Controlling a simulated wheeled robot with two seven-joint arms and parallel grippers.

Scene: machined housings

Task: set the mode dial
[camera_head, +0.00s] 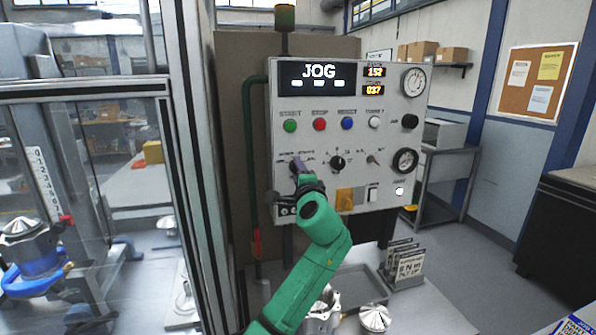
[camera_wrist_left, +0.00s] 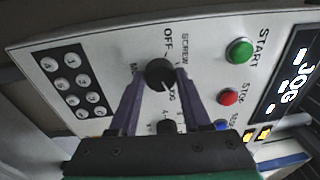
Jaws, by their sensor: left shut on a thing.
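The mode dial (camera_wrist_left: 160,73) is a round black knob on a pale control panel (camera_head: 340,90). In the left wrist view its labels include OFF and SCREW, and its white mark points toward the JOG side. My left gripper (camera_head: 297,164) reaches the panel's lower left in the head view and mostly hides the dial there. In the left wrist view the purple fingers of my left gripper (camera_wrist_left: 160,80) are shut on the dial, one on each side. The panel's display (camera_head: 317,76) reads JOG. My right gripper is not in view.
A second black knob (camera_head: 338,162) sits right of the dial. Green, red, blue and white buttons (camera_head: 319,124) run above it. A keypad (camera_wrist_left: 73,84) lies beside the dial. A glass-sided enclosure (camera_head: 85,170) stands left. Metal pots (camera_head: 374,318) stand on the table below.

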